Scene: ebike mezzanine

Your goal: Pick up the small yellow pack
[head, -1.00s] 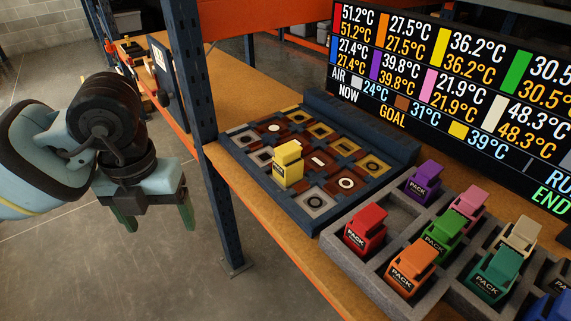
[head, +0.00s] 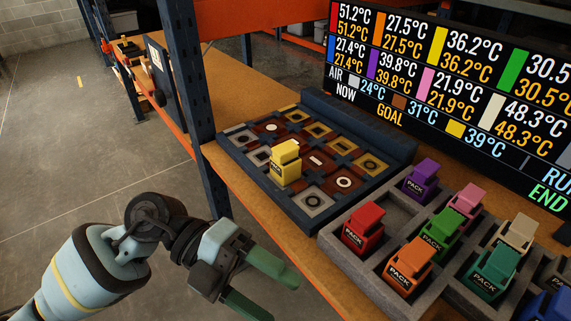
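The small yellow pack (head: 285,163) stands upright on the dark blue board (head: 240,178) with grey, brown and yellow squares, on the wooden shelf. My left gripper (head: 284,292) is in front of the shelf's orange edge, below and apart from the pack. Its two green fingers are spread with nothing between them. My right gripper is not in the head view.
A grey foam tray (head: 333,243) to the right holds several packs, among them a red pack (head: 365,228) and an orange pack (head: 408,263). A blue upright post (head: 191,90) stands left of the board. A temperature display (head: 450,90) stands behind.

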